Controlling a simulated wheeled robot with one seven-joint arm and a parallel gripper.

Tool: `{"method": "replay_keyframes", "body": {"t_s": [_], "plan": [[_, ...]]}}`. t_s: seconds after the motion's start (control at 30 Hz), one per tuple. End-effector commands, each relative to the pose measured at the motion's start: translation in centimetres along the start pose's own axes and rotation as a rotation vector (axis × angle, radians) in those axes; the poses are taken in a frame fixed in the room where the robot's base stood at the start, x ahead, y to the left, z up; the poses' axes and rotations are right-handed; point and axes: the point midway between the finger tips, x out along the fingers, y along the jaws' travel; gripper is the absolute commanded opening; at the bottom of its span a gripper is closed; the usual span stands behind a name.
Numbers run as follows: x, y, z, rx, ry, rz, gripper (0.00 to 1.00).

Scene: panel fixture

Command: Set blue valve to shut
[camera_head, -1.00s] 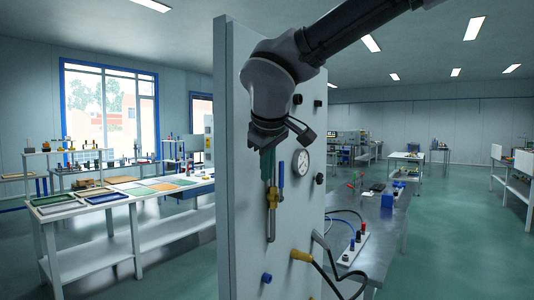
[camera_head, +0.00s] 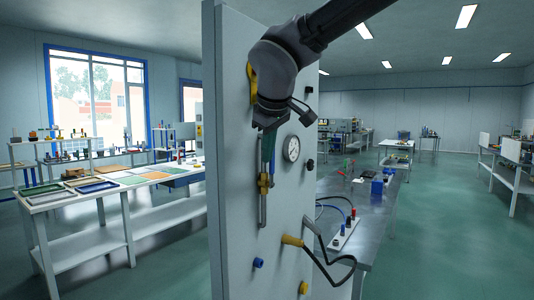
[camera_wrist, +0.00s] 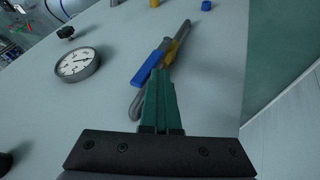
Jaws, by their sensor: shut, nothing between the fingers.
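The blue valve has a brass body (camera_head: 263,184) on a vertical grey pipe (camera_head: 263,210) on the panel. In the wrist view its blue handle (camera_wrist: 149,68) lies roughly along the pipe (camera_wrist: 183,32), slightly angled to it, beside the brass body (camera_wrist: 170,54). In the head view only a sliver of blue shows beside the fingers. My gripper (camera_head: 266,170) has green fingers, shut and empty, pointing down in front of the pipe just above the brass body. In the wrist view the fingertips (camera_wrist: 158,74) overlap the handle's edge; contact cannot be told.
A round gauge (camera_head: 292,148) sits right of the valve, with black knobs near it. A yellow plug with a black cable (camera_head: 292,240), a blue knob (camera_head: 258,263) and a yellow knob (camera_head: 303,287) are lower on the panel (camera_head: 229,200). A steel bench (camera_head: 385,215) stands behind.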

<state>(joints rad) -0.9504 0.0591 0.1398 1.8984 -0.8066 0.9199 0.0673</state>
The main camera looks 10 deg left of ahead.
Motion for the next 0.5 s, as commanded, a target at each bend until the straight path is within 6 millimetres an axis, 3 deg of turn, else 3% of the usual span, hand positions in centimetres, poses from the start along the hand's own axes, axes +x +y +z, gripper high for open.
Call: {"method": "replay_keyframes", "body": {"t_s": [0.5], "plan": [[0.4,1.8,-0.2,0.068,-0.032,-0.145,0.0]]}}
